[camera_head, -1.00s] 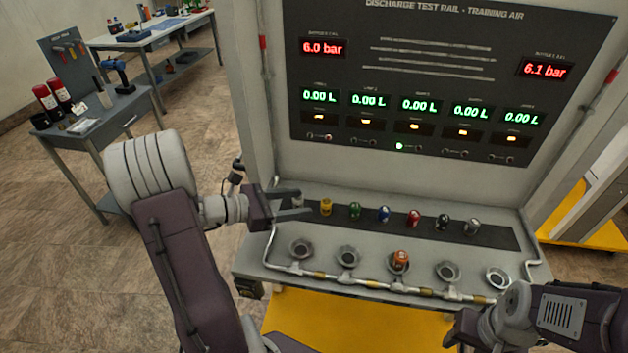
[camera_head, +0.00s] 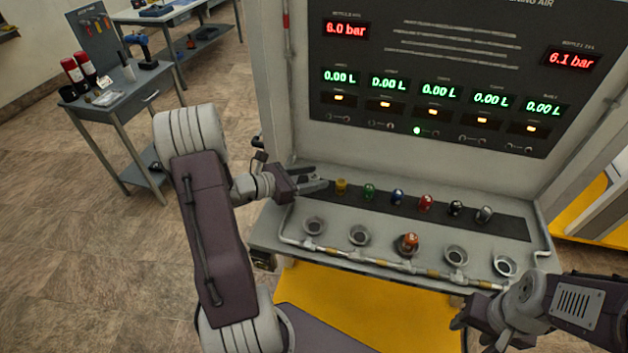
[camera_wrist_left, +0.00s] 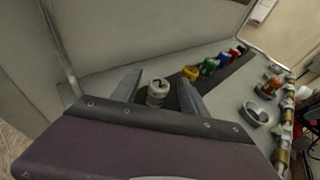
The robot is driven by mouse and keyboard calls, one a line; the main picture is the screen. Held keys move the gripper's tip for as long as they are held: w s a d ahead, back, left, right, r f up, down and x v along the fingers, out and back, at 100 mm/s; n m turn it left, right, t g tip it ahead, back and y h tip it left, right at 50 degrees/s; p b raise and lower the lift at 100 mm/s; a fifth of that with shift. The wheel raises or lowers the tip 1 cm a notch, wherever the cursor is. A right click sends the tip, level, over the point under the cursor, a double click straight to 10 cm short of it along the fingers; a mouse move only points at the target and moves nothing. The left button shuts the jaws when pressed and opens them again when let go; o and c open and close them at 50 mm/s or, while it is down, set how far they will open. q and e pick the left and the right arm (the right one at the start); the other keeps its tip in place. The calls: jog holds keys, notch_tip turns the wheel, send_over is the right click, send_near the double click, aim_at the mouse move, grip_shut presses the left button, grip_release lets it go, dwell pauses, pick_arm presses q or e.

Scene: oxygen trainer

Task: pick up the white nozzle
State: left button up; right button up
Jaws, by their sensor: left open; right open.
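The white nozzle (camera_wrist_left: 157,92) stands upright between the two fingers of my left gripper (camera_wrist_left: 160,77) in the left wrist view. Gaps show on both sides of it. In the head view my left gripper (camera_head: 322,180) is open at the left end of the dark strip, and its fingers largely hide the white nozzle. My right gripper (camera_head: 462,318) is open and empty at the lower right, in front of the bench and away from the nozzles.
Yellow (camera_head: 341,187), green (camera_head: 369,191), blue (camera_head: 398,197), red (camera_head: 426,202), black (camera_head: 456,208) and grey (camera_head: 484,214) nozzles continue the row rightward. An orange nozzle (camera_head: 408,243) sits in the middle socket. The gauge panel (camera_head: 440,70) rises behind. A pipe (camera_head: 375,262) runs along the front.

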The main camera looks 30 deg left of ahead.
pick_arm(q)
jog(key=shift+w+d+f, duration=0.1)
jog(key=shift+w+f, duration=0.1)
jog(key=shift+w, duration=0.2)
jog(key=shift+s+r, duration=0.1)
jog(key=shift+s, duration=0.05)
jog(key=c, duration=0.4)
grip_shut()
